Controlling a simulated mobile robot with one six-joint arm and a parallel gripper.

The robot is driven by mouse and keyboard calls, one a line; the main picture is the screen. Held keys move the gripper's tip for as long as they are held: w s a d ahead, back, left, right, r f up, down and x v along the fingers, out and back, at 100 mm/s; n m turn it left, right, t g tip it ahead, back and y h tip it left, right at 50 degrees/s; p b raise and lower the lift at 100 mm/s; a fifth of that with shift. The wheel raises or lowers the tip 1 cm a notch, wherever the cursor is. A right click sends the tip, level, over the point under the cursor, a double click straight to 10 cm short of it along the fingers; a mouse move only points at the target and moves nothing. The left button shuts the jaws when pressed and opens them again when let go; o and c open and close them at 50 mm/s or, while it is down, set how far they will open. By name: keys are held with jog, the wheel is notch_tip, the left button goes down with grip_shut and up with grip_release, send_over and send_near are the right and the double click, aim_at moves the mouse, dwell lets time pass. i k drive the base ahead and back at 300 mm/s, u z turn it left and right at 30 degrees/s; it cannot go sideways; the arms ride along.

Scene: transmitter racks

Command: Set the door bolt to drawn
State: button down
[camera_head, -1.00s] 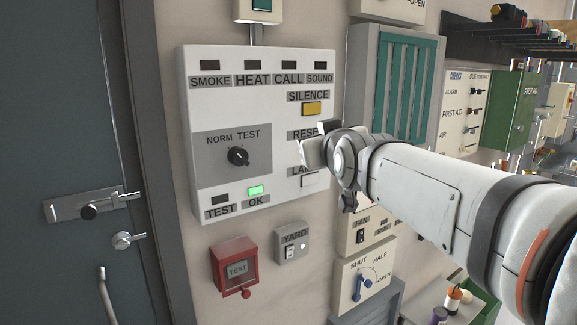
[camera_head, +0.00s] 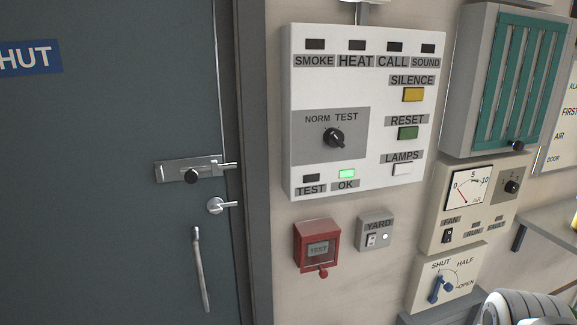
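The door bolt (camera_head: 190,170) is a metal slide bolt on a plate on the dark grey door (camera_head: 110,240), at left centre. My gripper is not in view; only a white part of my arm shows at the bottom right corner, far from the bolt.
Right of the door frame (camera_head: 256,150) hang the alarm panel (camera_head: 300,120), a red TEST box (camera_head: 316,246), a YARD switch (camera_head: 376,231) and a fan panel (camera_head: 470,205).

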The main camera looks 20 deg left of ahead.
aim_at(190, 174)
jog(key=u, duration=2.2)
jog(key=k, duration=0.65)
jog(key=z, duration=0.4)
jog(key=i, duration=1)
jog(key=z, duration=0.05)
